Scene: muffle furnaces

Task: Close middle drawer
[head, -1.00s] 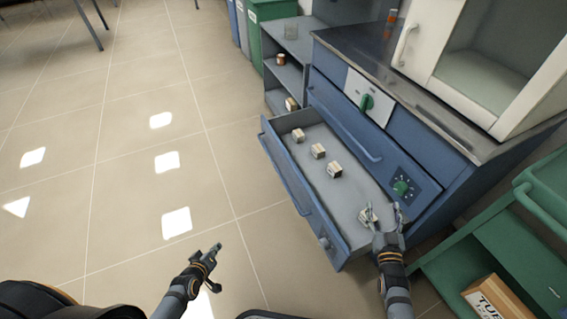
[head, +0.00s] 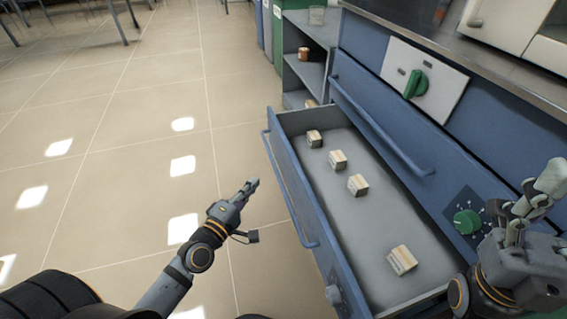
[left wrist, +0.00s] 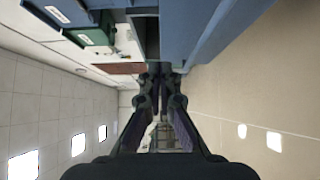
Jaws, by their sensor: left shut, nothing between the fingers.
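A drawer (head: 352,200) of the blue cabinet is pulled well out in the head view. Its blue front (head: 292,190) faces left and has a bar handle on its outer side. Several small pale blocks, one of them a block (head: 402,260) at the near end, lie inside. My left gripper (head: 251,186) is shut and empty, outside the drawer to the left of its front, with a gap of floor showing between. In the left wrist view its fingers (left wrist: 160,72) meet beside a blue panel. My right gripper (head: 535,188) has its fingers apart, beside the cabinet's right part.
A second bar handle (head: 385,135) sits on the cabinet face above the open drawer. Green knobs (head: 416,84) stick out of the cabinet. A grey open shelf (head: 305,75) stands beyond it.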

